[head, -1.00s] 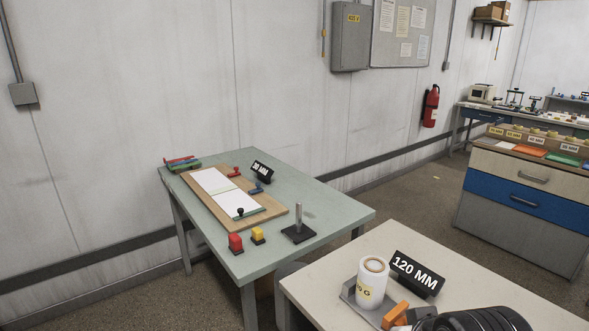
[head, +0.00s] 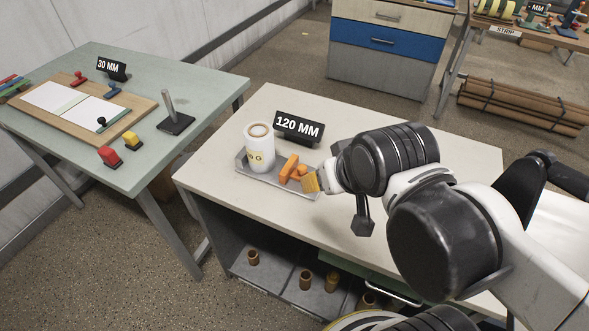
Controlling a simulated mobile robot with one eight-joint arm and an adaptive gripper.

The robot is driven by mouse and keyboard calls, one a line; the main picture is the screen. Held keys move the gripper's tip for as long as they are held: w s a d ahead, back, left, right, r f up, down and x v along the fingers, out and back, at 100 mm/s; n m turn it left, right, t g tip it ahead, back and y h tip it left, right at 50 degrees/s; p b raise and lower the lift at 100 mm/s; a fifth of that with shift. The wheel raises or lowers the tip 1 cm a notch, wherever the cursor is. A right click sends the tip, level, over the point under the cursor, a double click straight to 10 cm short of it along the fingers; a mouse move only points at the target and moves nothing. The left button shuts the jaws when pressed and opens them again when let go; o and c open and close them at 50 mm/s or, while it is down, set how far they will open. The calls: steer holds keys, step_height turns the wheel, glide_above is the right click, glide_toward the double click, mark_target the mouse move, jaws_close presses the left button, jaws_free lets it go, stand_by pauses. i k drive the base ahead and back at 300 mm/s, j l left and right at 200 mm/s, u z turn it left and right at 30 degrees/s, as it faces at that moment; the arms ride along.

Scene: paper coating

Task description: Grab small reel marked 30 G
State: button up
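A white paper reel (head: 259,150) stands upright on a grey tray (head: 281,183) on the cream table. No other reel with a readable G mark shows. My arm reaches in from the right over the same table, its end to the right of the tray. A dark part of my arm's end (head: 362,215) hangs above the table, apart from the reel.
A "120 MM" sign (head: 299,128) stands behind the tray. Orange and yellow tools (head: 291,168) lie on the tray, right of the reel. Small brown cores (head: 253,257) sit on the shelf below. The green table (head: 170,85) is at left, with a post (head: 169,106).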

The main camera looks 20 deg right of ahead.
mark_target(259, 137)
steer(key=k+l+u, duration=0.1)
steer(key=u, duration=0.3)
steer(key=k+l+u, duration=0.1)
steer(key=u, duration=0.35)
steer(key=k+l+u, duration=0.1)
steer(key=u, duration=0.3)
